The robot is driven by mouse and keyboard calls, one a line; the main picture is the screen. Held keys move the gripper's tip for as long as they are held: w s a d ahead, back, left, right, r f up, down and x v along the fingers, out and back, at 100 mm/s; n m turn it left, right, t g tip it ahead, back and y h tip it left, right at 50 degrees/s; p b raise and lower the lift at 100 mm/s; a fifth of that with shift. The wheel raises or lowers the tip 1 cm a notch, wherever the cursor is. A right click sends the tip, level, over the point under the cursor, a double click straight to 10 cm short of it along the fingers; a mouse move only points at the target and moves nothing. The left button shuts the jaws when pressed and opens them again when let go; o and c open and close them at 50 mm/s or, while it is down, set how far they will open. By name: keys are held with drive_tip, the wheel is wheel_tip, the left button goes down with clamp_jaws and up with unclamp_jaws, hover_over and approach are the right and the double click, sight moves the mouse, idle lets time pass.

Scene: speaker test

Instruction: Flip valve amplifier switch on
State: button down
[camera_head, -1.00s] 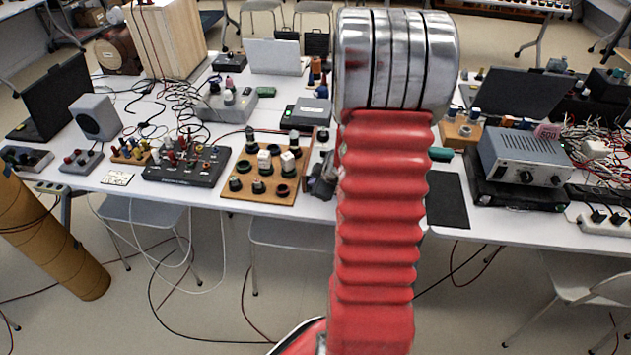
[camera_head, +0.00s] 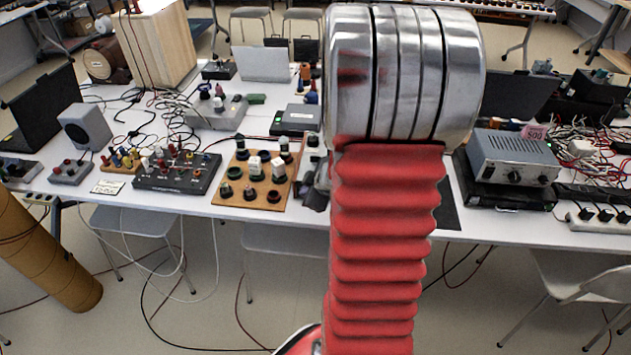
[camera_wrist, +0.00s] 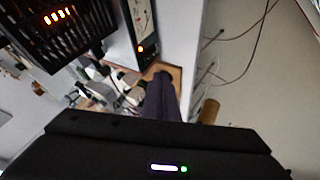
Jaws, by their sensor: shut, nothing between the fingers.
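A black slatted housing with a row of glowing orange lights (camera_wrist: 58,17) fills the upper left of the wrist view and looks like the valve amplifier. Beside it is a dark front panel with a pale meter face (camera_wrist: 140,18) and a small orange lamp (camera_wrist: 140,48). I cannot make out a switch. My gripper (camera_wrist: 161,78) shows as a dark shape pointing up from the bottom of the wrist view, shut and empty, below the panel in the picture. Whether it touches anything is unclear. In the head view my red arm covers this part of the table.
A wooden board with valve-like parts (camera_head: 235,198) lies left of my arm. A black box of terminals (camera_head: 178,183) and a grey speaker (camera_head: 86,127) stand further left. A silver box with knobs (camera_head: 512,156) stands right of my arm. Cables hang below the table.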

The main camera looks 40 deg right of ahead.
drive_tip(key=d+v, duration=0.1)
drive_tip(key=v, duration=0.5)
drive_tip(key=shift+w+r, duration=0.25)
drive_tip(key=shift+r, duration=0.25)
drive_tip(key=shift+d, duration=0.1)
idle(0.4)
drive_tip(key=s+d+r+m+g+h, duration=0.2)
drive_tip(key=s+d+m+h, duration=0.25)
drive_tip(key=d, duration=0.35)
drive_tip(key=s+a+r+m+g, duration=0.3)
drive_tip(key=s+a+r, duration=0.1)
drive_tip(key=a+r+t+y, duration=0.1)
drive_tip(key=a+r+y, duration=0.2)
drive_tip(key=a, duration=1.4)
drive_tip(key=s+a+r+n+t+y, duration=0.1)
drive_tip(key=a+r, duration=0.5)
drive_tip(key=a, duration=1.1)
drive_tip(key=shift+s+t+y, duration=0.15)
drive_tip(key=shift+t+y, duration=0.35)
drive_tip(key=shift+y, duration=0.65)
